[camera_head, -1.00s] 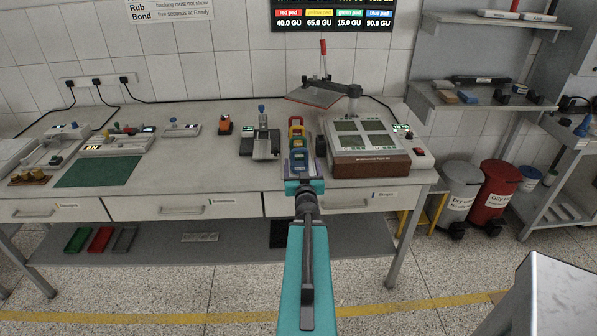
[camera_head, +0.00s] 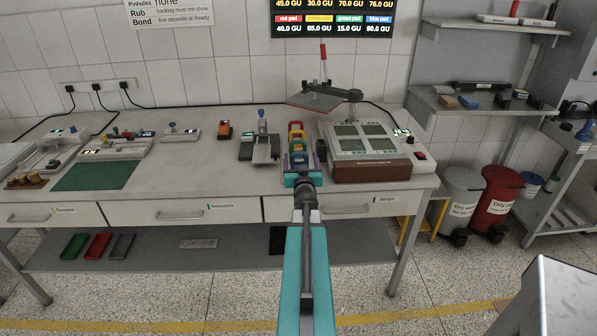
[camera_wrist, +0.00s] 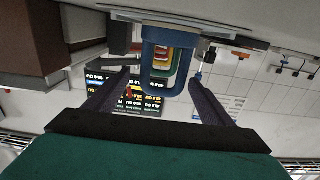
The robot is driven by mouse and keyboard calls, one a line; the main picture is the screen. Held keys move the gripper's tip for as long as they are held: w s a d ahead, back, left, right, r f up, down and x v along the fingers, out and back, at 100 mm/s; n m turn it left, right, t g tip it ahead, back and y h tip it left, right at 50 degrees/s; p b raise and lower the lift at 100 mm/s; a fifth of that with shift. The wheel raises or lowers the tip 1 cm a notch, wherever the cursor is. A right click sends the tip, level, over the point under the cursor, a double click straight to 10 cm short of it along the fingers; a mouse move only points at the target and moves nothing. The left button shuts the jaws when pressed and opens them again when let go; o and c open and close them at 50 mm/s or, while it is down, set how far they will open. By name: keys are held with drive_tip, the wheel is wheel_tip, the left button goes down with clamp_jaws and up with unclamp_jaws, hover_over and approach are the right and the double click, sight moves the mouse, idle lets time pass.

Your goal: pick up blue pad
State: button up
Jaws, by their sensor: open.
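The blue pad (camera_wrist: 163,60) is a blue, handle-like loop, upside down and close in the wrist view. It stands nearest me in a row on the bench. In the wrist view my gripper (camera_wrist: 161,80) is open, with one finger on each side of the blue pad's loop. I cannot tell whether the fingers touch it. Behind it stand green, yellow and red pads, seen through the loop; the red pad (camera_head: 296,127) is farthest back in the head view.
Just right of the row is a brown-sided machine (camera_head: 372,168) with a raised press plate (camera_head: 318,101). A grey device (camera_head: 262,147) stands to the left. A green mat (camera_head: 95,176) lies farther left. Bare bench (camera_head: 190,175) lies between the mat and the grey device.

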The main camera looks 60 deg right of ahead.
drive_tip(key=shift+w, duration=0.1)
idle(0.3)
drive_tip(key=shift+p+x, duration=1.05)
drive_tip(key=shift+x, duration=1.5)
drive_tip(key=shift+f, duration=0.1)
drive_tip(key=shift+c, duration=0.4)
clamp_jaws()
